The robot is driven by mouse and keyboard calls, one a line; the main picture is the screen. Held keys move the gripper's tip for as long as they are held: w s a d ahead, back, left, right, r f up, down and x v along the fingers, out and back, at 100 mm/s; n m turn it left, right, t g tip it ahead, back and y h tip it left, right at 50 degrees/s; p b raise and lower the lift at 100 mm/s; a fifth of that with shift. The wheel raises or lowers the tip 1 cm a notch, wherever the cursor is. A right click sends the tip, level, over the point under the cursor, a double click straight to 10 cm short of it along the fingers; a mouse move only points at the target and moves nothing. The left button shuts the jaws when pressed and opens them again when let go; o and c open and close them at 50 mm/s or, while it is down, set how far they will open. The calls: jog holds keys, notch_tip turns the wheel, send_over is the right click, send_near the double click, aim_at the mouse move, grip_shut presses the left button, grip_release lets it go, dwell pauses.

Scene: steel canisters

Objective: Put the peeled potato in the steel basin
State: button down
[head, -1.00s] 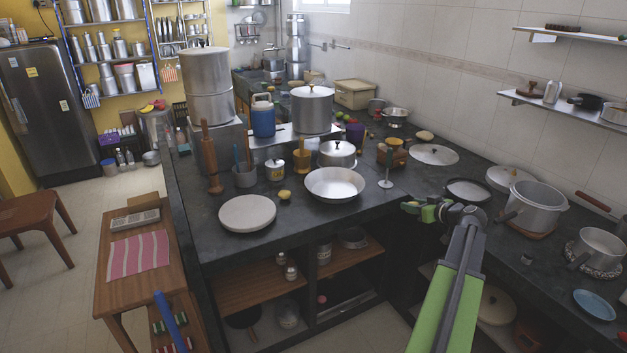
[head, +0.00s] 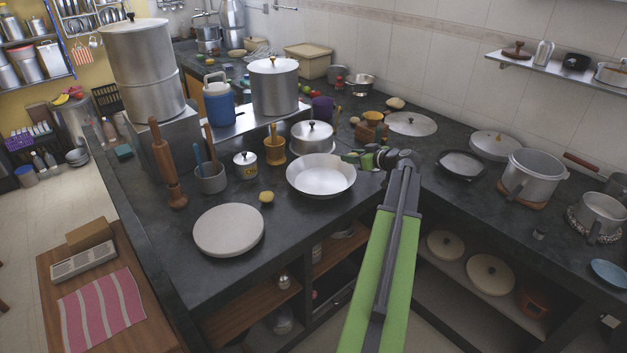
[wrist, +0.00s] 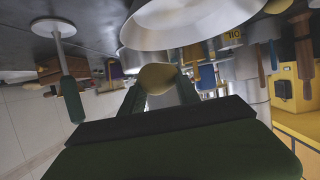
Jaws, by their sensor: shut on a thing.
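My gripper (head: 350,158) is at the right rim of the steel basin (head: 320,180) in the head view. The basin is a wide, shallow, empty-looking pan on the dark counter. In the wrist view my gripper (wrist: 155,85) is shut on a pale yellow, rounded thing, which looks like the peeled potato (wrist: 157,77). The basin (wrist: 180,22) shows close by it at the top. I cannot tell how high the potato is over the rim. In the head view the potato is hard to make out. A similar yellow lump (head: 266,197) lies on the counter left of the basin.
A lidded pot (head: 312,138) stands just behind the basin. A round pale board (head: 229,230) lies to the left, with a mortar (head: 275,150) and a small canister (head: 246,165) behind. A skillet (head: 461,165) and a large pot (head: 533,175) stand to the right.

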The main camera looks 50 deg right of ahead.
jog(key=s+a, duration=0.2)
jog(key=a, duration=0.2)
jog(key=n+y+b, duration=0.1)
jog(key=b, duration=0.5)
send_over(319, 183)
jog(key=f, duration=0.6)
jog(key=shift+s+d+f, duration=0.1)
jog(key=shift+s+f, duration=0.15)
jog(key=shift+s, duration=0.05)
jog(key=shift+w, duration=0.3)
notch_tip(319, 183, down, 4)
jog(key=b, duration=0.4)
jog(key=shift+f+b, duration=0.15)
jog(key=shift+b, duration=0.2)
jog(key=shift+r, duration=0.2)
jog(key=shift+f, duration=0.15)
jog(key=c, duration=0.9)
grip_release()
